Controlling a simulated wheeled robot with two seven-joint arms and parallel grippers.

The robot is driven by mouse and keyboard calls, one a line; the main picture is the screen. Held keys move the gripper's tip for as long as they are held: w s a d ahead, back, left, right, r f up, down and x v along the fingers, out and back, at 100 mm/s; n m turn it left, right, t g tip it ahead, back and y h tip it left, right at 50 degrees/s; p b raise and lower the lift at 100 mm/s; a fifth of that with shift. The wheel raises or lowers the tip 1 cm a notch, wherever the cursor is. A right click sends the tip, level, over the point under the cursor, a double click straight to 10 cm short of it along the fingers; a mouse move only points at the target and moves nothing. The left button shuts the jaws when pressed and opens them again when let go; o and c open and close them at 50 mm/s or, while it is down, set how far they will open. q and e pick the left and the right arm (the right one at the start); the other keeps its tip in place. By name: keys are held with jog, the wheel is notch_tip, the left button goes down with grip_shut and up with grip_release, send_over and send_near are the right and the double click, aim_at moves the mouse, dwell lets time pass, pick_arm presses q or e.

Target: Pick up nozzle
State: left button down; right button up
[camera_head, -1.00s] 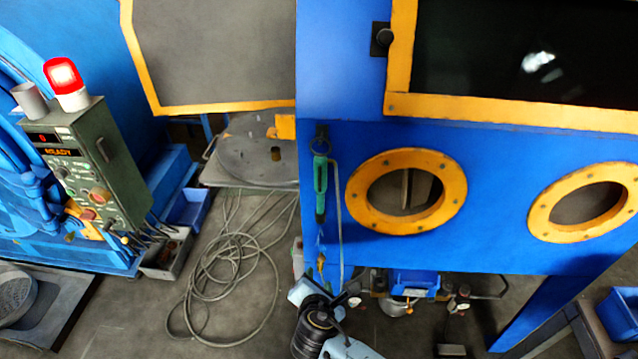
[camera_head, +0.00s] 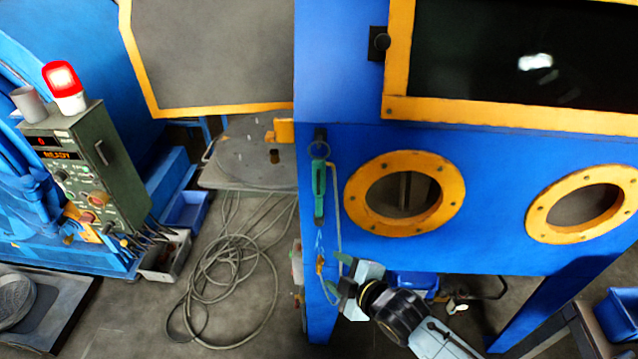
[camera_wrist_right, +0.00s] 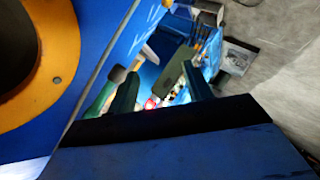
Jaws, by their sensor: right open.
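A green hand tool (camera_head: 319,190), which looks like the nozzle, hangs upright from a hook on the blue cabinet's left front edge. A thin hose loops down beside it. My right gripper (camera_head: 339,274) is open and empty, below and slightly right of the tool, close to the cabinet front. In the right wrist view the open fingers (camera_wrist_right: 160,82) point away from the camera, and a green shape (camera_wrist_right: 104,92), probably the tool, shows just left of the left finger, outside the gap. My left gripper is not in view.
The blue cabinet (camera_head: 480,250) has orange-ringed ports (camera_head: 448,195) to the right of the tool. A control box (camera_head: 85,170) with a red lamp stands at left. A coiled hose (camera_head: 225,290) lies on the floor. The space left of the cabinet edge is fairly open.

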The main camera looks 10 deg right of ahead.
aim_at(323, 183)
jog(key=d+r+m+t+y, duration=0.25)
jog(key=r+m, duration=0.25)
jog(key=r, duration=0.3)
jog(key=d+r+m+t+y, duration=0.1)
jog(key=d+r+m+t, duration=0.2)
jog(key=r, duration=0.5)
jog(key=shift+m+g, duration=0.55)
jog(key=shift+m, duration=0.25)
jog(key=p+x, duration=0.1)
jog(key=x, duration=1.1)
jog(key=shift+w+a, duration=0.15)
jog(key=shift+a, duration=0.05)
jog(key=shift+c, duration=0.4)
jog(key=c, duration=1)
grip_shut()
jog(key=shift+r, duration=0.15)
